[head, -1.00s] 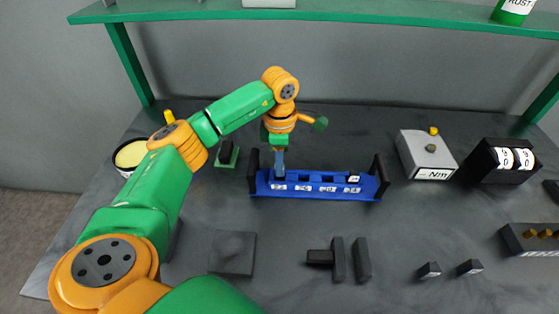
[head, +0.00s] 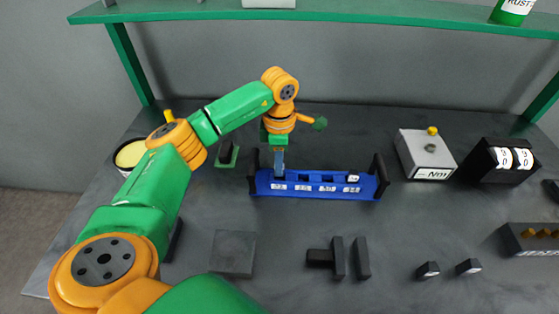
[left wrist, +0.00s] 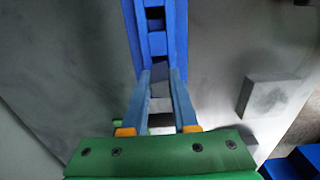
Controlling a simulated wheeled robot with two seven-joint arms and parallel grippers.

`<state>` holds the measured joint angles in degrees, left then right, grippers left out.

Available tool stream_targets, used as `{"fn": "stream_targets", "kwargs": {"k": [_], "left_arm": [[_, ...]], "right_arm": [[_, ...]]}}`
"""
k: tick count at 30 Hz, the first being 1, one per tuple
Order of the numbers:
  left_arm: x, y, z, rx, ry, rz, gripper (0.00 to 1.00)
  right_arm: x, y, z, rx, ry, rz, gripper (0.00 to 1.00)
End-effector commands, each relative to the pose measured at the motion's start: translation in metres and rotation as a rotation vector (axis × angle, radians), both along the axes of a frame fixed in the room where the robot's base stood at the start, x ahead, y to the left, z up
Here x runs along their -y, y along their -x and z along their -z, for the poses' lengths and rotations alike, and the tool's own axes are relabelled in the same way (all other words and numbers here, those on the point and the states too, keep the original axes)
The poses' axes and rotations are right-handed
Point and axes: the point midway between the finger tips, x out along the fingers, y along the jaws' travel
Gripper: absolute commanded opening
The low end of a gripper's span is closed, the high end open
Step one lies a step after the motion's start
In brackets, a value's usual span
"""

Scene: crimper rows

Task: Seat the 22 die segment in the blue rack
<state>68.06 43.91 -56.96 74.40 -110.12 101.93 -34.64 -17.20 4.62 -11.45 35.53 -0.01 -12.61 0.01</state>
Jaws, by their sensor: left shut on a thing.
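The blue rack (head: 318,192) stands mid-table with a row of slots, white labels on its front and a black post at each end. Its slots also show in the left wrist view (left wrist: 181,45). My left gripper (head: 279,172) points down at the rack's leftmost slot. In the left wrist view its two blue-grey fingers (left wrist: 161,75) are shut on a small grey block (left wrist: 160,90), taken as the die segment; its number cannot be read. The fingers largely hide the block in the head view, so how deep it sits is unclear. A small white-faced piece (head: 353,178) is at the rack's right end.
Behind right stand a grey box with a yellow knob (head: 427,155) and a black counter box (head: 501,161). In front lie a flat dark square (head: 233,253), black bars (head: 338,258) and two small blocks (head: 428,269). A green shelf (head: 330,15) spans the back.

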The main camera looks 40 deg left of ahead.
Motion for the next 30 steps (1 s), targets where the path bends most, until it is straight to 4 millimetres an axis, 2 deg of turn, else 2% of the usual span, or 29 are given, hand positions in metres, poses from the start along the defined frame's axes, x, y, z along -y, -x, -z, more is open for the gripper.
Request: {"fn": "stream_targets", "kwargs": {"k": [30], "left_arm": [[0.0,0.0,0.021,0.001,0.0,-0.001,0.0]], "right_arm": [[0.0,0.0,0.015,0.0,-0.001,0.0,0.5]]}}
